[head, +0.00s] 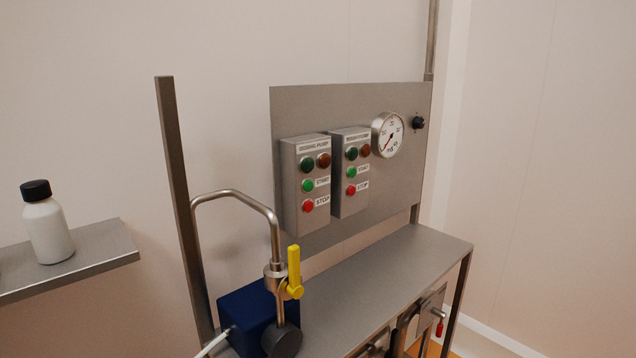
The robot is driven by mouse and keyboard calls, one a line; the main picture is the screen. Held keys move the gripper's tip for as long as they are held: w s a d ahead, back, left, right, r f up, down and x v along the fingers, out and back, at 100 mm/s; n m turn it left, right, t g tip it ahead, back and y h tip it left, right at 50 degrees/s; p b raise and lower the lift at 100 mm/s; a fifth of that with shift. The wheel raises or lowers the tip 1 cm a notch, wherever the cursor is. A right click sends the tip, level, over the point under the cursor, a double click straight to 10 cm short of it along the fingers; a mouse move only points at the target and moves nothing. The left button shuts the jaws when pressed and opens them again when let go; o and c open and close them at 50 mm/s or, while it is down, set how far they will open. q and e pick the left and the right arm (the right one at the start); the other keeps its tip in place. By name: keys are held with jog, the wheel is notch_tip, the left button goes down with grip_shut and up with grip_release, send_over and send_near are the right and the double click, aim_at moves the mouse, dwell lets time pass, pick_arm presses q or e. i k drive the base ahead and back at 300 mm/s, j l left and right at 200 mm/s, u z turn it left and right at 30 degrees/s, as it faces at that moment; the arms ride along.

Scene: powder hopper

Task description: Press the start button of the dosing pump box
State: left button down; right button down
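The dosing pump box (290,215) is the left of two grey control boxes on an upright metal panel. Its top label reads "DOSING PUMP". Below the label are a dark green lamp (307,164) and a dark red lamp (323,160). The bright green start button (308,186) sits under them, beside a "START" label. The red stop button (308,206) is below it, beside "STOP". Nothing covers the box's front. Neither of my grippers can be made out in the head view.
A similar second box (342,205) stands close on the right, with a pressure gauge (389,136) and black knob (418,123) beyond. A bent metal pipe (235,197) with a yellow-handled valve (293,270) rises in front, lower left. A white bottle (48,232) stands on a side shelf (100,252).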

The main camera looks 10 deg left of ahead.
aim_at(308, 186)
jog(key=i+l+u, duration=0.1)
jog(key=l, duration=0.25)
jog(key=i+l+u, duration=0.1)
jog(key=i+l, duration=0.2)
jog(key=i+l+u, duration=0.1)
jog(key=l, duration=0.35)
jog(key=i+l+u, duration=0.1)
jog(key=l, duration=0.3)
jog(key=i+l+u, duration=0.1)
jog(key=i+l, duration=0.15)
jog(key=l, duration=0.2)
jog(key=i+l+u, duration=0.1)
jog(key=l, duration=0.3)
